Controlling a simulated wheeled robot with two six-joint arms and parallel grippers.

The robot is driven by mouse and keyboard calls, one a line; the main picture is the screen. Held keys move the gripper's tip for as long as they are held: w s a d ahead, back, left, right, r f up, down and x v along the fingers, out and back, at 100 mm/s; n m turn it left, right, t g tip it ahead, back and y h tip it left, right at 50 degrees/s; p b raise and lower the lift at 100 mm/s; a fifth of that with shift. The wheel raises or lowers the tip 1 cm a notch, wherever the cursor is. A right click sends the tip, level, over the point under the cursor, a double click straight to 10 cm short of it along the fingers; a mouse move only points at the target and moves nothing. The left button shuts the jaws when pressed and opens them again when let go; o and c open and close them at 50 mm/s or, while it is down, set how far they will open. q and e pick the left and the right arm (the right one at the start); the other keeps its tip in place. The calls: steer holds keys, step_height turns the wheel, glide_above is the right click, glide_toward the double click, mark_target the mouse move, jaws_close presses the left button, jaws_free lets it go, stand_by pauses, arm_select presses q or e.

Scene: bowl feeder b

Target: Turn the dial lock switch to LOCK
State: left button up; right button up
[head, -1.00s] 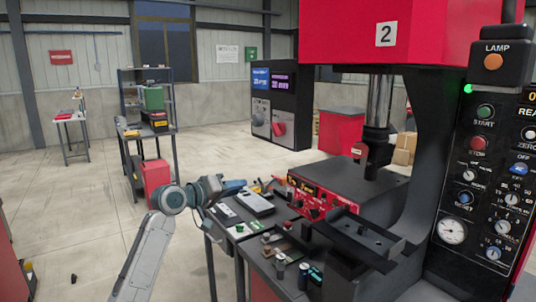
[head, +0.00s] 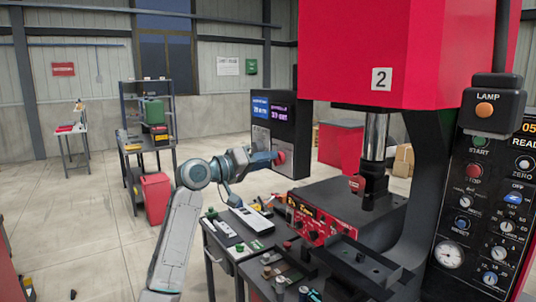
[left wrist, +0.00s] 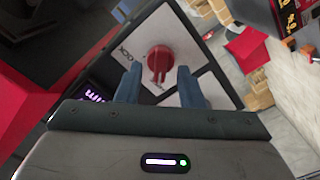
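A round red knob (head: 279,158) sits on the pale lower panel of the dark cabinet (head: 300,125) at the back. In the left wrist view the red knob (left wrist: 160,58) shows with its raised grip between my fingers; it looks apart from them. I cannot read which setting it points to. My left gripper (head: 266,157) overlaps the cabinet front in the head view, near the knob. In the left wrist view my left gripper (left wrist: 159,72) is open and empty, its two blue-grey fingers apart. My right gripper is not in view.
A red cabinet (head: 342,148) stands behind. Open floor lies left.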

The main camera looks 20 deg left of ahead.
arm_select(q)
steer(key=shift+w+d, duration=0.4)
steer(key=shift+w, duration=0.1)
jaws_close()
